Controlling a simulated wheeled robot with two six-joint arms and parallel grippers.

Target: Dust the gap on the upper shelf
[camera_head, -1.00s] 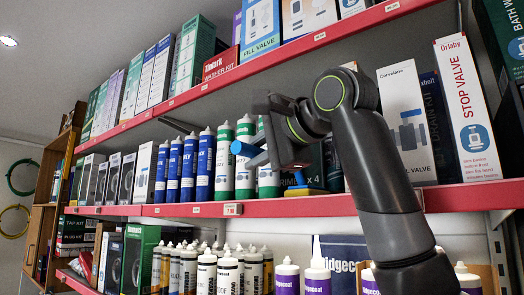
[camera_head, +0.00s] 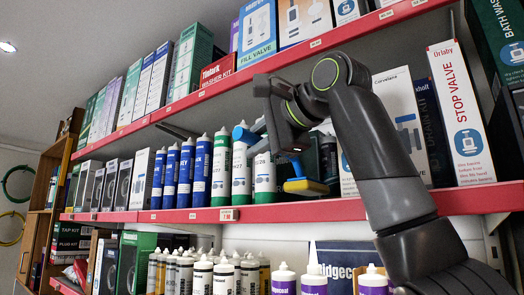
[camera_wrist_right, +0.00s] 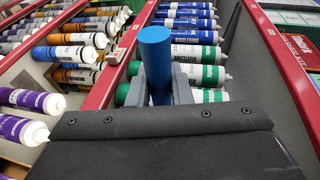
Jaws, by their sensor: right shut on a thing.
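My right gripper (camera_head: 283,128) is shut on a duster with a blue handle (camera_head: 243,134) in front of the middle shelf. The duster's yellow pad (camera_head: 306,187) hangs below the gripper, just above the shelf's red front edge (camera_head: 290,212). I cannot tell if the pad touches the shelf board. The gap there lies between white-and-green cartridges (camera_head: 242,170) and a white box, with dark items partly hidden behind the arm. In the right wrist view, the blue handle (camera_wrist_right: 156,62) stands between the grey fingers. My left gripper is not in view.
Blue cartridges (camera_head: 186,172) stand left of the green ones. A stop valve box (camera_head: 461,115) stands to the right. The top shelf (camera_head: 320,43) with boxes runs close above my arm. Cartridges (camera_head: 195,272) fill the shelf below.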

